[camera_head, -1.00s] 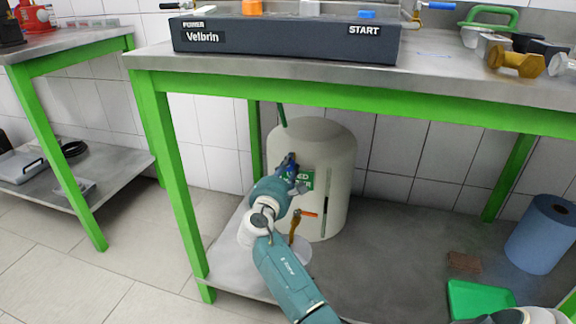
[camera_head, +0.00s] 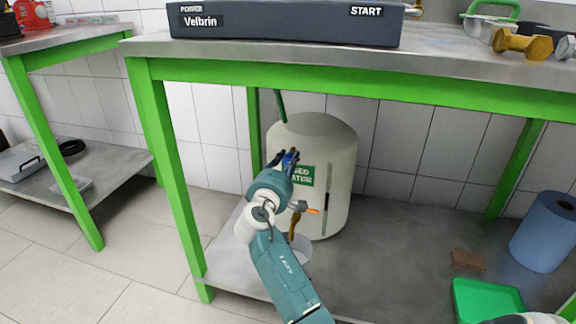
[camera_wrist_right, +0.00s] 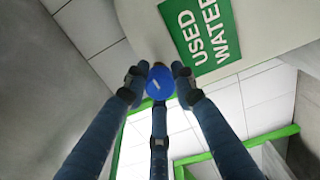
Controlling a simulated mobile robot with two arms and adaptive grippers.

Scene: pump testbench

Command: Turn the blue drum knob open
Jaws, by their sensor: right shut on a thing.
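A cream drum (camera_head: 340,150) with a green USED WATER label (camera_head: 304,177) stands on the lower shelf under the bench. My right gripper (camera_head: 284,160) reaches up at the drum's front left, just left of the label. In the right wrist view, the round blue drum knob (camera_wrist_right: 160,84), with a pale line mark on its face, sits between the dark fingertips of my right gripper (camera_wrist_right: 159,80). The fingers are closed around it. In the head view the fingers mostly hide the knob.
A tap with an orange handle (camera_head: 313,211) sits low on the drum's front, beside my arm. A green tray (camera_head: 487,299), brown block (camera_head: 467,260) and blue roll (camera_head: 547,232) lie to the right. The green bench rail (camera_head: 350,86) passes above.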

